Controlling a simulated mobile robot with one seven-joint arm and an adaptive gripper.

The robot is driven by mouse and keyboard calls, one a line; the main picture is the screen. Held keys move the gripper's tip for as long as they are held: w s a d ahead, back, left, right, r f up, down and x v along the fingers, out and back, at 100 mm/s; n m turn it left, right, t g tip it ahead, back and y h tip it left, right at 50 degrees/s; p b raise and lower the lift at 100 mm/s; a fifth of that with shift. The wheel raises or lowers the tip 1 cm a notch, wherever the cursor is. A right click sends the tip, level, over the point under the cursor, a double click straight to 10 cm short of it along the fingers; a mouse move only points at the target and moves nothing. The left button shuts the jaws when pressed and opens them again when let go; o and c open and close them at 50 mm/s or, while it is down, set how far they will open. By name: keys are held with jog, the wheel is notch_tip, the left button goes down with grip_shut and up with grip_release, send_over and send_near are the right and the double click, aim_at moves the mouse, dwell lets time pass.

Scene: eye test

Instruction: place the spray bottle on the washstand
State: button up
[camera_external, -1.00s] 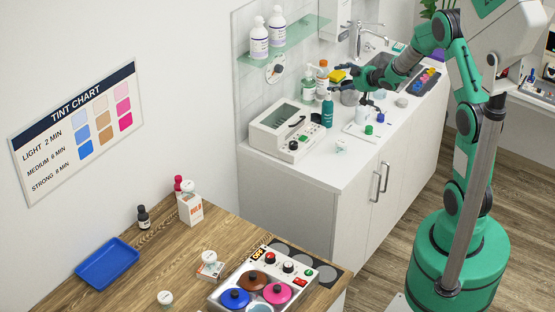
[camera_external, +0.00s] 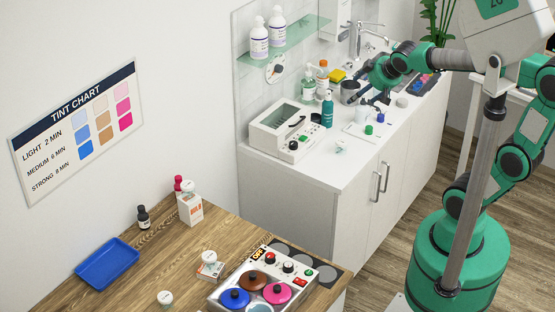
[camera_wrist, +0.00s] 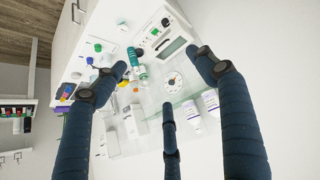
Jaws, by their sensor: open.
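A teal bottle (camera_external: 327,111), which looks like the spray bottle, stands upright on the white washstand (camera_external: 355,185), right of the white device. Its spray head cannot be made out clearly. My gripper (camera_external: 364,97) is above the washstand, right of the teal bottle and apart from it. In the wrist view my gripper (camera_wrist: 165,88) has its dark fingers spread wide with nothing between them. A teal bottle (camera_wrist: 140,71) shows there beyond the left finger's tip.
A white device (camera_external: 282,130) stands at the washstand's near end. A green pump bottle (camera_external: 308,86), an orange-capped bottle (camera_external: 322,77) and a grey cup (camera_external: 349,93) are close behind the teal bottle. A glass shelf (camera_external: 285,42) hangs above. The front edge is mostly clear.

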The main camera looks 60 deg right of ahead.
jog(key=s+a+g+y, duration=0.1)
jog(key=s+a, duration=0.4)
jog(key=s, duration=0.3)
jog(key=s+a+f+n+g+y, duration=0.1)
jog(key=s+a, duration=0.5)
jog(key=s, duration=0.2)
jog(key=shift+s+a+y, duration=0.15)
jog(key=shift+s+y, duration=0.15)
jog(key=shift+y, duration=0.1)
jog(key=shift+f, duration=0.1)
jog(key=shift+f+b, duration=0.25)
jog(key=shift+b, duration=0.05)
